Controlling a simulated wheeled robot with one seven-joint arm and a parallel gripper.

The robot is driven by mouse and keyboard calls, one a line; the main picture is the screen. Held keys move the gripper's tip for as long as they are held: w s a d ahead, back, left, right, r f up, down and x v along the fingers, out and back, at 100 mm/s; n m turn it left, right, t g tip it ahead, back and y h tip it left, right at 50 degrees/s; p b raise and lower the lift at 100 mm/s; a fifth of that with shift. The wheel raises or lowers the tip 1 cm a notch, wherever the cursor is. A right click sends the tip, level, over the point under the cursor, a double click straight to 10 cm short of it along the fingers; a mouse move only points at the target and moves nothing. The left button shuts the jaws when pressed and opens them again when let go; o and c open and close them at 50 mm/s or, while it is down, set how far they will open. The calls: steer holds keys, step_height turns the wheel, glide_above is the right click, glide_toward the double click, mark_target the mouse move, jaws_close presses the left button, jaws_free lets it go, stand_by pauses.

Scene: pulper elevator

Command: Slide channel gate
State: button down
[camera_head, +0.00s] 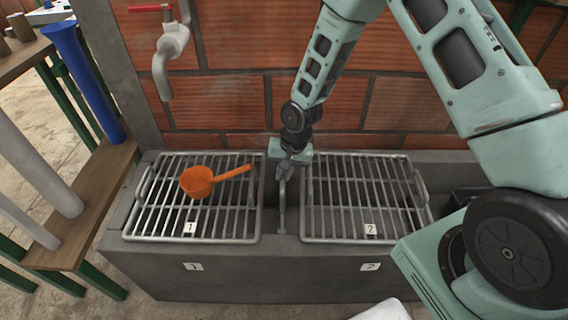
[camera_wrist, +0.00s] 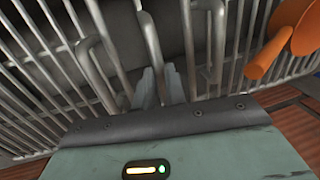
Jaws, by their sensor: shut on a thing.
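The channel gate (camera_head: 282,208) shows as a thin grey metal rod in the narrow gap between the two grates. My gripper (camera_head: 289,167) points down over the far part of this gap and is shut on the gate's rod. In the wrist view, the rod (camera_wrist: 150,42) runs down to between my two grey fingertips (camera_wrist: 160,84). The fingers hide the gripped part, and the gate's lower part is hard to make out.
The left grate (camera_head: 215,240) holds an orange ladle (camera_head: 197,182), close to my gripper's left. The right grate (camera_head: 340,241) is bare except for a small label. A white tap (camera_head: 172,45) hangs on the brick wall. A wooden bench (camera_head: 95,200) stands at left.

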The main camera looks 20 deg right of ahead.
steer(key=shift+f, duration=0.55)
steer(key=shift+s, duration=0.1)
steer(key=c, duration=1.5)
jaws_free()
steer(key=shift+f, duration=0.1)
steer(key=shift+o, duration=0.2)
steer(key=s+d+r+p, duration=0.1)
steer(key=d+r+p, duration=0.2)
steer(key=r, duration=1.4)
steer(key=shift+p, duration=0.4)
steer(key=shift+r, duration=0.1)
